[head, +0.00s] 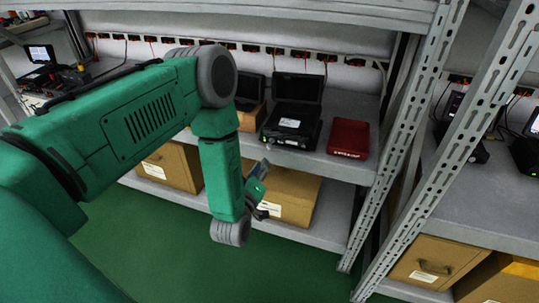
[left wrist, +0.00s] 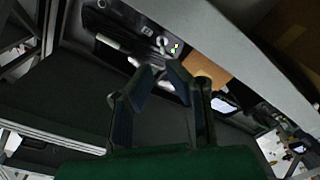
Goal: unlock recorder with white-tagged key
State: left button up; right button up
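A black recorder (head: 291,124) with a raised lid stands on the grey shelf in the head view, with a white label on its front part. My left gripper (head: 260,180) is below and left of it, in front of the shelf edge. In the left wrist view my left gripper's dark fingers (left wrist: 160,73) are apart, with nothing clearly held between them. Beyond them is a dark device (left wrist: 112,34) with pale parts and a small green light; I cannot tell if it is the recorder. I cannot make out a white-tagged key. My right gripper is not in view.
A red box (head: 349,138) lies right of the recorder on the shelf (head: 334,168). Cardboard boxes (head: 285,193) stand on the lower shelf. Slotted metal uprights (head: 400,150) rise on the right. Another laptop-like unit (head: 40,66) is at the far left. The green floor in front is clear.

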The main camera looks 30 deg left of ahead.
aim_at(272, 141)
pick_arm(q)
jog(key=x, duration=0.2)
jog(key=b+x, duration=0.1)
jog(key=x, duration=0.4)
jog(key=shift+a+f, duration=0.15)
jog(key=shift+a, duration=0.25)
jog(key=shift+w, duration=0.35)
grip_shut()
